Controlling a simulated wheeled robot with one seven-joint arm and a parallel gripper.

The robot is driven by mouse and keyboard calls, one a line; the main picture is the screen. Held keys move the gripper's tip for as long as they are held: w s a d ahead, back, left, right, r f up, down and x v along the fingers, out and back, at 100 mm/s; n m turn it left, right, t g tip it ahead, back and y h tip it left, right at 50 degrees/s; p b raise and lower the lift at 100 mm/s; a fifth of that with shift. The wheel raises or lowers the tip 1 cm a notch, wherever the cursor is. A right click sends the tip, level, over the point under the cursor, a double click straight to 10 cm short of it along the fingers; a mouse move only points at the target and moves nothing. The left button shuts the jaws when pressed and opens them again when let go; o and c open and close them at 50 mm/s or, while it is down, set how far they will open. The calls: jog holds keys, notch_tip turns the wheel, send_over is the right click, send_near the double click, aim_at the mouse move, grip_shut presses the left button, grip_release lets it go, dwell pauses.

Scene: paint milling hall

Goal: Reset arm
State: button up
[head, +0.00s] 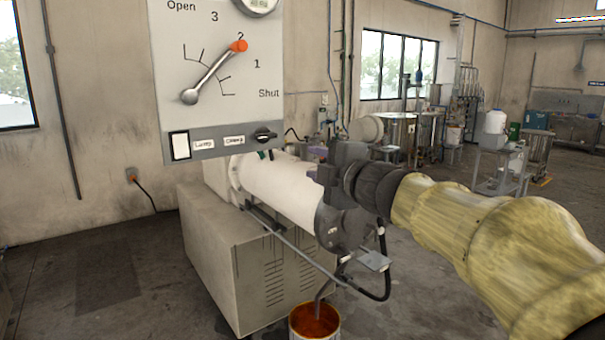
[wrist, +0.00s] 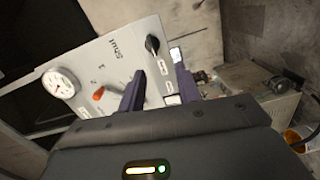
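My gripper (wrist: 160,80) is open. Its two dark purple fingers stand apart in the wrist view, with the panel face showing between them and nothing held. In the head view my gripper (head: 320,160) is below and to the right of the grey control panel (head: 170,60), in front of the white mill cylinder. My arm reaches in from the right in a yellowish cover. The panel's lever (head: 213,73) has an orange tip by the mark 2; the orange tip also shows in the wrist view (wrist: 99,95), apart from the fingers.
The panel has a black knob (head: 264,135), a white rectangle (head: 180,145) and a round gauge (wrist: 61,83). The white cylinder (head: 280,190) sits on a beige cabinet (head: 235,260). A bucket of orange paint (head: 315,320) stands below. Open floor lies to the right, beyond my arm.

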jog(key=s+d+f+m+g+h, duration=0.1)
jog(key=d+f+m+h, duration=0.25)
jog(key=f, duration=0.35)
jog(key=s+d+f+m+g+h, duration=0.1)
jog(key=d+f+m+h, duration=0.15)
jog(key=f+m, duration=0.35)
jog(key=s+d+f+m+g+h, duration=0.1)
jog(key=d+f+m+h, duration=0.2)
jog(key=f, duration=0.6)
jog(key=s+d+f+m+g, duration=0.1)
jog(key=s+f+m+g, duration=0.8)
jog(key=s+f, duration=1)
jog(key=shift+s+d+m+g, duration=0.35)
jog(key=shift+s+m+g, duration=0.05)
jog(key=shift+m, duration=0.25)
jog(key=shift+o, duration=0.3)
jog(key=shift+w, duration=0.1)
